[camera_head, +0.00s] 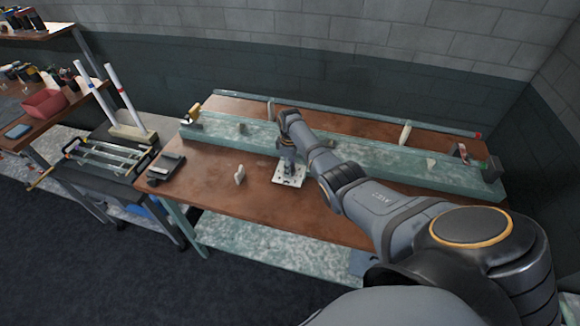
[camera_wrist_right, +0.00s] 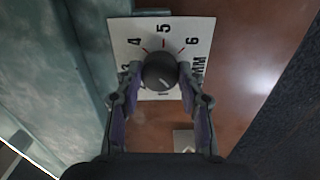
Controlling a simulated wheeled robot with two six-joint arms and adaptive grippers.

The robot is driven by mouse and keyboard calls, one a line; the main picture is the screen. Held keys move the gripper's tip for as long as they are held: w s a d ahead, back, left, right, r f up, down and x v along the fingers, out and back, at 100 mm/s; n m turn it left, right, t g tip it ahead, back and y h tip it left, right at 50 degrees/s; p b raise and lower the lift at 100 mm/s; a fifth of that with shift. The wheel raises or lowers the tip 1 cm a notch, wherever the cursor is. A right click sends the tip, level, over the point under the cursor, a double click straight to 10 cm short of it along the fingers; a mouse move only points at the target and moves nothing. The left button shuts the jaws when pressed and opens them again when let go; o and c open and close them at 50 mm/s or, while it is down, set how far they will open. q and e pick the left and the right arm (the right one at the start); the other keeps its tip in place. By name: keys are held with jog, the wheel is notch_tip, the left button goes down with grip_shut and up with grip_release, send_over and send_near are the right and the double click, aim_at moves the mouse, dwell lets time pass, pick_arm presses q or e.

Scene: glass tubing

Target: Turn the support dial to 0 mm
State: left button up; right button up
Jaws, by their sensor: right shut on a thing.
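The support dial is a round black knob (camera_wrist_right: 160,70) on a white plate (camera_wrist_right: 119,42) printed with numbers. In the right wrist view, 4, 5 and 6 read clearly around the knob's far side, with "MM" beside it; the numbers on the near side are partly hidden. A short pale mark shows on the knob's near, lower part; I cannot tell which number it stands for. My right gripper (camera_wrist_right: 160,76) is shut on the knob, one finger on each side. In the head view the plate (camera_head: 290,178) lies on the brown bench under my right gripper (camera_head: 288,155). My left gripper is out of view.
A long green glassy bed (camera_head: 370,155) runs along the bench behind the plate. A glass tube (camera_head: 345,112) lies behind it. A small white piece (camera_head: 240,174) stands left of the plate. A cart (camera_head: 110,170) with rods is at the left. The bench front is mostly clear.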

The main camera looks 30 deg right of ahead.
jog(key=shift+w+r, duration=0.1)
dwell(0.5)
jog(key=o, duration=1.2)
jog(key=shift+c, duration=0.2)
notch_tip(320, 180, up, 12)
